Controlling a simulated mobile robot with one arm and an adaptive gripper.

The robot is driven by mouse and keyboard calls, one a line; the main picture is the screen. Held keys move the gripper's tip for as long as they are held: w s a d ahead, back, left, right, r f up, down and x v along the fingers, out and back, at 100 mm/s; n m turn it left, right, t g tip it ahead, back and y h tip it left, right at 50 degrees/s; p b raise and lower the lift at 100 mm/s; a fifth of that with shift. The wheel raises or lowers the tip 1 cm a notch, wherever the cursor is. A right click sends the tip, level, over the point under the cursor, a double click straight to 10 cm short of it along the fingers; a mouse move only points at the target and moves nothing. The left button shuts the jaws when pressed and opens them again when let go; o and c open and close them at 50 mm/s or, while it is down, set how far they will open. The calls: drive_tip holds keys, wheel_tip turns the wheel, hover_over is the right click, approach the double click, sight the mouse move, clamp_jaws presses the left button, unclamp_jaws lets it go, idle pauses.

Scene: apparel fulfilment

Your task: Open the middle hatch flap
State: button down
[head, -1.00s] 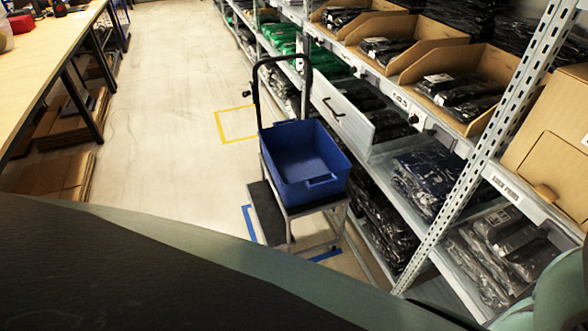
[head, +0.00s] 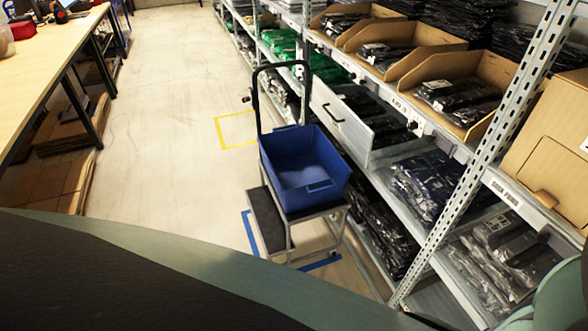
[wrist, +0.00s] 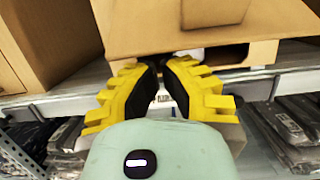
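In the wrist view, a brown cardboard panel (wrist: 190,22), which looks like a hatch flap, spans the top centre. Dark gaps show under its lower edge, on both sides of my fingers. My gripper (wrist: 161,64) has yellow fingers with black pads, and its tips are close together at that edge. I cannot tell whether they pinch it or only touch it. In the head view, a cardboard box front with a rounded cutout (head: 556,185) is at the far right. My gripper is not visible there.
Another cardboard box (wrist: 45,45) stands at the left in the wrist view. Below is a metal shelf edge (wrist: 75,95) with bagged garments (wrist: 290,120) beneath. In the head view, a blue tote (head: 305,170) sits on a cart beside the shelving. The aisle floor (head: 165,90) is mostly clear.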

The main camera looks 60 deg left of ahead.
drive_tip(key=shift+s+r+p, duration=1.2)
drive_tip(key=shift+r+p, duration=3.8)
drive_tip(key=shift+p, duration=0.15)
drive_tip(key=v, duration=1)
drive_tip(key=shift+s+a+f, duration=0.2)
drive_tip(key=shift+a+f, duration=0.05)
drive_tip(key=shift+f, duration=0.2)
drive_tip(key=shift+w, duration=0.1)
